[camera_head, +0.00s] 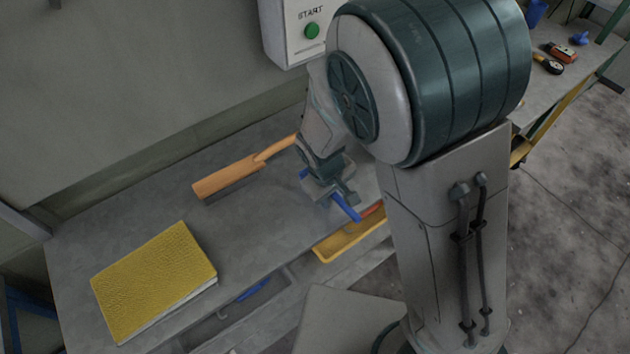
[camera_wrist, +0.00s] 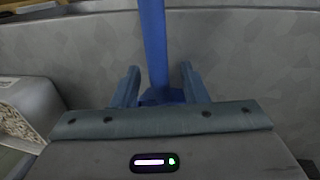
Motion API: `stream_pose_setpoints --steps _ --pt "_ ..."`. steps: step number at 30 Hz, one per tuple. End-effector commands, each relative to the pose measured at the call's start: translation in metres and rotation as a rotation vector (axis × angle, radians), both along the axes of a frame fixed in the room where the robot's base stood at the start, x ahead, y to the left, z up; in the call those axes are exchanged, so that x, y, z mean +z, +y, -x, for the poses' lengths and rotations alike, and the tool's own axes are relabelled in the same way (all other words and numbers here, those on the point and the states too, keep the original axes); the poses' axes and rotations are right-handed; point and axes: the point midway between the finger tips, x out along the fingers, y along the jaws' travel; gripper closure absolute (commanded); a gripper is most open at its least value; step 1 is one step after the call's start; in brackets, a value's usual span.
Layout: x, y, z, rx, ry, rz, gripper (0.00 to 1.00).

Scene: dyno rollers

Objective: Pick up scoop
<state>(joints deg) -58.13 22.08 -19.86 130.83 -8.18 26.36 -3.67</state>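A long blue handle, which looks like the scoop's (camera_wrist: 153,40), runs away from the camera between the fingers of my gripper (camera_wrist: 158,72) in the wrist view. A gap shows between the handle and the fingers, so the gripper looks open around it. In the head view my gripper (camera_head: 333,192) is low over the front edge of the grey bench, and the blue piece (camera_head: 346,208) sticks out beside it toward the front. The rest of the scoop is hidden by the gripper.
An orange-handled brush (camera_head: 228,178) lies on the bench (camera_head: 250,226) left of my gripper. A yellow book (camera_head: 153,281) lies at the left. A yellow tray (camera_head: 350,236) sits just below the bench edge. A start-button box (camera_head: 295,30) is on the wall.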

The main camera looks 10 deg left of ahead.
Motion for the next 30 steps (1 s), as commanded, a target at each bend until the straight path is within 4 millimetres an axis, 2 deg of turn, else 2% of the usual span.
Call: stream_pose_setpoints --steps 2,6,20,26,30 --pt "0.0 0.0 0.0 0.0 0.0 0.0 0.6" --pt "0.0 0.0 0.0 0.0 0.0 0.0 0.99" --pt "0.004 0.0 0.0 0.0 -0.001 -0.001 1.0" --pt "0.022 0.001 -0.001 0.0 -0.003 -0.004 1.0" --pt "0.046 -0.004 -0.001 -0.003 -0.004 -0.004 1.0"
